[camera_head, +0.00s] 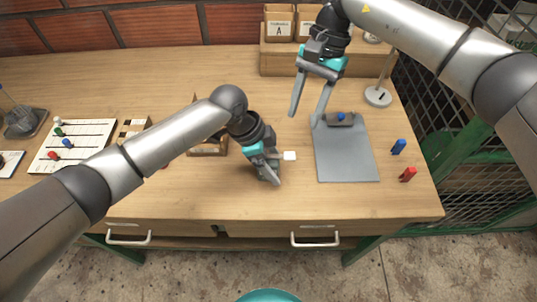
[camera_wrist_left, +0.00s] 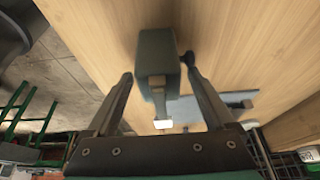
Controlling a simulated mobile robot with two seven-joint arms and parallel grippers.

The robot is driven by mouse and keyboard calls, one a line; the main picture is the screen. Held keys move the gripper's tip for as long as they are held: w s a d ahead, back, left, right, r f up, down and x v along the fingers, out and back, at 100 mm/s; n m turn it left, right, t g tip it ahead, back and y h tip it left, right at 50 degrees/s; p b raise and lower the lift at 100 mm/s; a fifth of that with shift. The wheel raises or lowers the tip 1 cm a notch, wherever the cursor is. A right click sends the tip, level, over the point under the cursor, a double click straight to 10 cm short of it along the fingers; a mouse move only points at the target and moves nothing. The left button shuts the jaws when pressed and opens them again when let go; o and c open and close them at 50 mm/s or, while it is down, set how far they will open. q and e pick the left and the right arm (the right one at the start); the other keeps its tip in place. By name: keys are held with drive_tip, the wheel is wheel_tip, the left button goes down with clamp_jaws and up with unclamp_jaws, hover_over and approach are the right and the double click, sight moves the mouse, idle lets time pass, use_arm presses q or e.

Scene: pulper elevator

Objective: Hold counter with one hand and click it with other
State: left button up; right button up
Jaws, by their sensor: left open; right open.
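The counter is a grey-green box (camera_wrist_left: 156,52) with a dark knob on its side and a small white pad (camera_wrist_left: 163,123) below it in the left wrist view. In that view my left gripper (camera_wrist_left: 160,78) is open, with one finger on each side of the counter. In the head view my left gripper (camera_head: 271,168) is low over the table and partly hides the counter; the white pad (camera_head: 290,156) shows beside it. I cannot tell whether the fingers touch the counter. My right gripper (camera_head: 308,116) is open and empty, pointing down, up and to the right of the counter.
A grey clipboard (camera_head: 345,153) lies right of the counter, with blue (camera_head: 399,146) and red (camera_head: 408,174) pieces beyond it. A pegged board (camera_head: 72,146) lies at left. Labelled bins (camera_head: 279,23) stand at the back. The wooden table's front edge (camera_head: 250,214) is close to the counter.

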use_arm(q)
clamp_jaws()
use_arm(e)
clamp_jaws()
idle(0.9)
idle(1.4)
